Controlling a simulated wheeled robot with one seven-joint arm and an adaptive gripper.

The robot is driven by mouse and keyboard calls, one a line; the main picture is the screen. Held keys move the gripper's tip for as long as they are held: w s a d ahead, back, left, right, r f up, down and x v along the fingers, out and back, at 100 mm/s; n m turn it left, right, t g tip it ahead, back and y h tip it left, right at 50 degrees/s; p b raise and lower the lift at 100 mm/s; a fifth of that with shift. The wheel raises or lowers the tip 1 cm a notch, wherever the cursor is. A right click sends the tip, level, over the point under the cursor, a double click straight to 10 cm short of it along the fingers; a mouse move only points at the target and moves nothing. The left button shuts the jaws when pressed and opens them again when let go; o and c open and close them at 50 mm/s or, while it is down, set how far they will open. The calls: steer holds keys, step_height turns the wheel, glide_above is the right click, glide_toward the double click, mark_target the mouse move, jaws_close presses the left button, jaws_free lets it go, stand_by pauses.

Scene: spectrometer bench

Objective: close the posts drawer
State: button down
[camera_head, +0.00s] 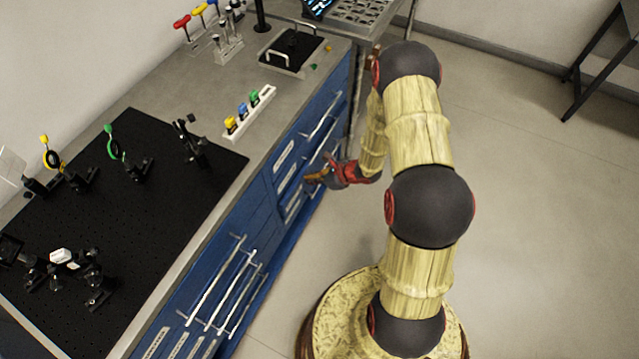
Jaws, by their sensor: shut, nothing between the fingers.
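The blue drawer cabinet (262,215) runs along the front of the bench, with a left bank of drawers (222,290) and a right bank (300,150), each with long metal bar handles and white labels. The labels are too small to read, so I cannot tell which drawer is the posts drawer. No drawer clearly stands far out. My gripper (312,181) is shut and empty, close in front of the right bank at about the height of its lower labels. It partly hides the drawer fronts there; I cannot tell whether it touches one.
A black breadboard (190,215) with optics mounts covers the left of the bench top. A white holder (250,112) with coloured pieces, a black tray (292,48) and coloured-handled tools (198,22) stand further back. The floor (535,230) to the right is clear.

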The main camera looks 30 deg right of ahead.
steer(key=shift+w+a, duration=0.15)
steer(key=shift+w+a+b, duration=0.45)
steer(key=shift+w+a, duration=0.3)
steer(key=shift+w, duration=0.15)
